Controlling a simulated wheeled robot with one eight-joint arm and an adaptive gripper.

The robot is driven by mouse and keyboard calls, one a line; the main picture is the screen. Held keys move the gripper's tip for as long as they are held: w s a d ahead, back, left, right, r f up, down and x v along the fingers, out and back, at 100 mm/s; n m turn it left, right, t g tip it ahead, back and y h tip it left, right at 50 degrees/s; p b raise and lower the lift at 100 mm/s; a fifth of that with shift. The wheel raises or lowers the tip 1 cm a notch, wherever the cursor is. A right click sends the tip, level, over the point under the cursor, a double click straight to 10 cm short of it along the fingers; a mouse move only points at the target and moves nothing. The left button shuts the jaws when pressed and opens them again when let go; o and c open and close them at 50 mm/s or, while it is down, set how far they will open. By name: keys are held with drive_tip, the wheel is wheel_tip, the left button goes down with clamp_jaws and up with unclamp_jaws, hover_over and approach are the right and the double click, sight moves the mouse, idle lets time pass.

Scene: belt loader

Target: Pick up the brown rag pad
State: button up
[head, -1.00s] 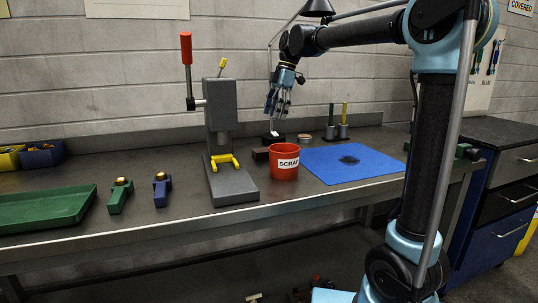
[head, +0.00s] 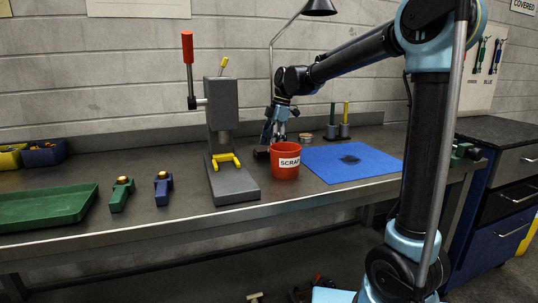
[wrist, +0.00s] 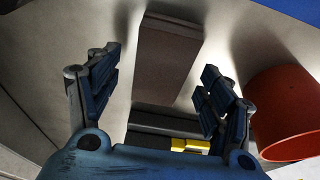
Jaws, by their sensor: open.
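The brown rag pad (head: 261,154) is a small dark block on the bench, just left of the red SCRAP cup. In the wrist view the pad (wrist: 168,50) lies ahead, with its near end between the spread fingers. My gripper (head: 273,141) is low over the bench behind the pad and cup in the head view. In the wrist view my gripper (wrist: 160,75) is open and empty, with one finger on each side of the pad. I cannot tell how high the fingertips are above the bench.
The red SCRAP cup (head: 285,162) stands close beside the pad; it also shows right of my fingers in the wrist view (wrist: 290,115). The grey press (head: 232,188) with a yellow fork is on the left. A blue mat (head: 335,170) lies right.

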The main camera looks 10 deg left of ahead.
drive_tip(key=shift+s+a+f, duration=0.1)
drive_tip(key=shift+a+f, duration=0.05)
drive_tip(key=shift+f, duration=0.5)
drive_tip(key=c, duration=1.2)
drive_tip(key=shift+c, duration=0.2)
wheel_tip(320, 180, up, 10)
drive_tip(key=shift+o, duration=1)
